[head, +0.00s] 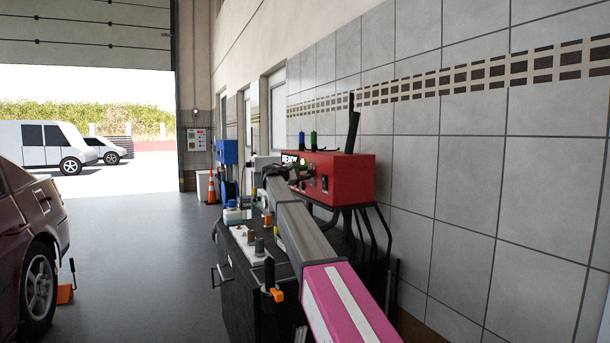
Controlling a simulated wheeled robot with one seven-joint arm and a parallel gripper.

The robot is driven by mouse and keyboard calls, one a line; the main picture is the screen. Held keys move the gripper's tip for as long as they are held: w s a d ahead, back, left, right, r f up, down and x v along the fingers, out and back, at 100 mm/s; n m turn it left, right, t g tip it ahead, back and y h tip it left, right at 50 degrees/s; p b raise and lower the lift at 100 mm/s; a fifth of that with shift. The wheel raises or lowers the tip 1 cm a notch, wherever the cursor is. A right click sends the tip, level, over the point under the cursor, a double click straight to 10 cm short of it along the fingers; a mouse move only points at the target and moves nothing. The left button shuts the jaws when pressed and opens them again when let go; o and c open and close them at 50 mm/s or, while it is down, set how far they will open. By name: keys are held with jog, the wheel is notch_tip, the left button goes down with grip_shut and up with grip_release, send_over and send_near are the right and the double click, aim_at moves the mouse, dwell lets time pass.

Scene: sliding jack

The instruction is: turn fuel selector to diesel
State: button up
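A red machine box (345,176) stands beside the tiled wall, with white lettering, a small green light and a dark switch (324,183) on its front. I cannot make out a fuel selector or its diesel mark; that part of the front is small and partly hidden by my arm's end. My arm reaches forward from the bottom of the picture to the box's front. My gripper (293,173) is dark and small, at the left part of that front. Whether it touches anything, and whether its fingers are open or shut, is unclear.
A black cart (247,285) with bottles and tools stands below and left of my arm. Black hoses (370,228) hang under the red box by the wall. A dark red car (30,230) is at the left. The grey floor between car and cart is mostly clear.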

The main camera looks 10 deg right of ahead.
jog(key=v, duration=1)
jog(key=shift+a, duration=0.4)
jog(key=shift+s, duration=0.1)
